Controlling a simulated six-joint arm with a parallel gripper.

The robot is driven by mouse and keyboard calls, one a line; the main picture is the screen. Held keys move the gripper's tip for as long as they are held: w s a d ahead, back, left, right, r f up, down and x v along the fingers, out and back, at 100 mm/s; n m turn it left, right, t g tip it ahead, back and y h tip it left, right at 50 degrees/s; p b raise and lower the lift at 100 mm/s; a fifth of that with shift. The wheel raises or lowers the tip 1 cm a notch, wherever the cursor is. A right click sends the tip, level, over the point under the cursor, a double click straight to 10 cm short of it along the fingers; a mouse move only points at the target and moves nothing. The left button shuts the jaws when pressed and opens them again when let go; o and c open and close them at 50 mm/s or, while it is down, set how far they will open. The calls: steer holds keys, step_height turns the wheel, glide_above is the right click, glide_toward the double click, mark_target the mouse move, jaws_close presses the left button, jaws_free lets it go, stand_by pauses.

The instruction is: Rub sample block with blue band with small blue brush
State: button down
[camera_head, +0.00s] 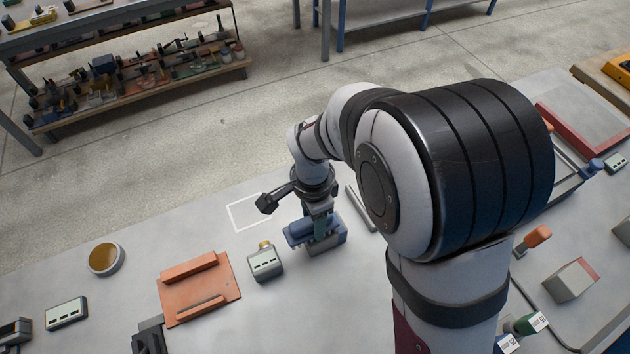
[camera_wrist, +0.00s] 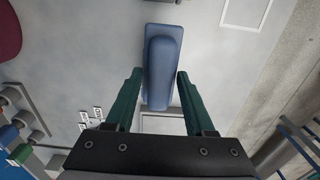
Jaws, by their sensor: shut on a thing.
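The small blue brush (camera_wrist: 163,55) lies between the two green fingers of my gripper (camera_wrist: 160,75) in the wrist view, its body reaching out past the fingertips. In the head view my gripper (camera_head: 321,225) points down over the bench, and the blue brush (camera_head: 299,231) shows beside its finger. A grey block-like thing (camera_head: 329,243) with bluish parts is right under and behind the gripper. It is partly covered, so I cannot tell whether it is the sample block with blue band, nor whether the brush touches it.
A white outlined rectangle (camera_head: 250,212) on the bench is empty. A grey bar (camera_head: 360,207) lies to the right. A block with a red band (camera_head: 570,281) sits at the far right.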

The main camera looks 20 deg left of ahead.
steer(key=shift+w+d, duration=1.65)
steer(key=shift+w, duration=0.05)
steer(key=shift+s+a, duration=2.2)
steer(key=shift+s, duration=0.05)
steer(key=shift+r, duration=4.05)
